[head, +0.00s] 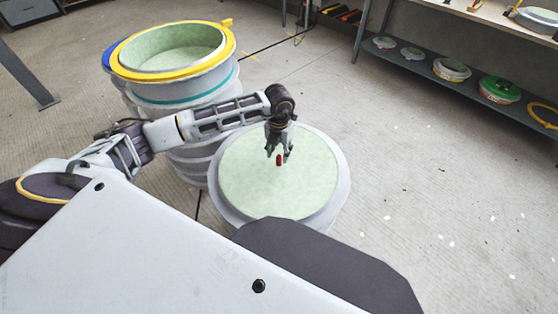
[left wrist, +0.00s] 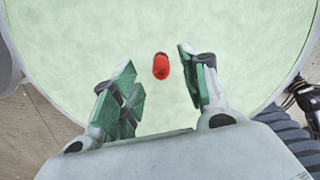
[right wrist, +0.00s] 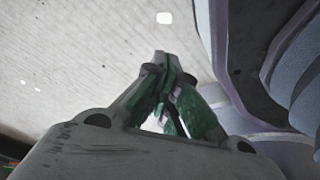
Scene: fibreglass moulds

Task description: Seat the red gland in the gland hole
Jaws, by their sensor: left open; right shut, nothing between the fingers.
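The red gland (head: 279,160) stands on the pale green round top (head: 262,192) of a low mould. In the left wrist view the gland (left wrist: 160,66) shows against the green surface, ahead of and between the finger lines. My left gripper (head: 278,155) is open above the green top, its fingers on either side of the gland and apart from it; its fingers also show in the left wrist view (left wrist: 155,65). I cannot see the gland hole, or tell whether the gland is in it. My right gripper (right wrist: 164,62) is shut and empty in the right wrist view, away from the gland.
A stack of round moulds with a yellow rim (head: 228,48) stands behind my left arm, close to the low mould. A shelf (head: 420,62) with several small round moulds runs along the upper right.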

